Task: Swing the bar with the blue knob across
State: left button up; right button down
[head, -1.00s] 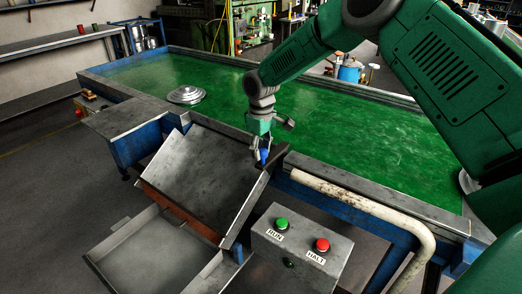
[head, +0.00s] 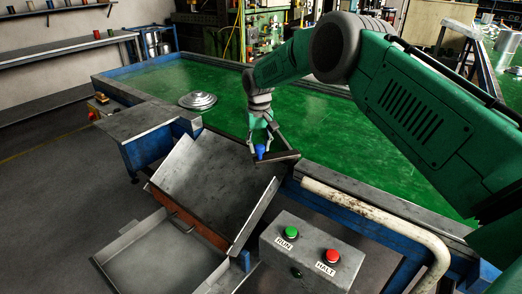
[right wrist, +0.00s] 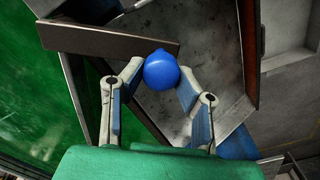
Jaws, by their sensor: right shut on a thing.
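The blue knob (head: 260,151) sits on the end of a dark flat bar (head: 282,159) at the upper right corner of the tilted metal chute. My right gripper (head: 261,148) comes down from above and is shut on the knob. In the right wrist view the round knob (right wrist: 161,70) lies between both fingertips, and the bar (right wrist: 95,42) runs from it to the upper left. The bar lies at the edge between the green table and the chute. My left gripper is not in view.
The tilted chute plate (head: 215,185) leads down to an open metal tray (head: 160,262). A grey box with green RUN (head: 291,232) and red HALT (head: 332,256) buttons stands in front. A pale bent rail (head: 385,217) is at the right. Stacked metal lids (head: 197,100) lie on the green table (head: 190,75).

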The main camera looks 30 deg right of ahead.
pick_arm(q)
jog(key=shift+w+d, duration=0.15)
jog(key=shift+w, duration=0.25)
pick_arm(e)
jog(key=shift+w+d+f+m, duration=0.15)
jog(key=shift+w+f+m, duration=0.2)
jog(key=shift+m, duration=0.15)
jog(key=c, duration=1.2)
grip_release()
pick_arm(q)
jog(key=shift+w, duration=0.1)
pick_arm(e)
jog(key=shift+w+r, duration=0.1)
jog(key=shift+w, duration=0.1)
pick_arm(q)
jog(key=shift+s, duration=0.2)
pick_arm(e)
notch_tip(320, 180, up, 12)
jog(key=shift+w+d+f, duration=0.1)
jog(key=shift+w, duration=0.05)
